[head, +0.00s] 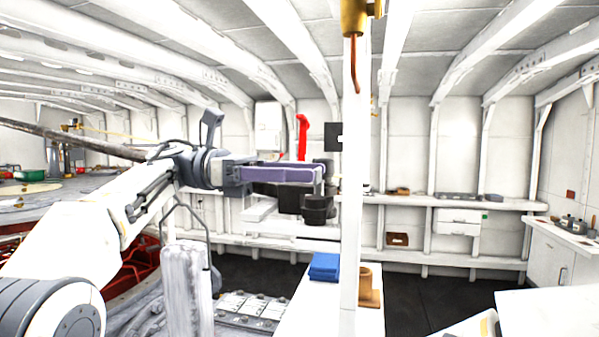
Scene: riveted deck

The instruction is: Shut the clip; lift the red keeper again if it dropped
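A red upright piece (302,138), which looks like the red keeper, shows just above the fingers of my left gripper (318,173). Its lower end meets the fingers' upper edge in the picture; I cannot tell whether they touch. My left arm comes in from the left, with its long purple-grey fingers pointing right towards the white post (352,215). The fingers show from the side, so the gap between them is hidden. A black block (333,136) is beside the post, above the fingertips. I cannot make out the clip for sure. My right gripper is out of view.
A dark cylindrical part (318,209) is just below the fingertips. A blue stack (324,266) and a brown object (369,285) are on a white counter (300,310) below. The post stands close right of the gripper. A brass fitting (356,15) is above.

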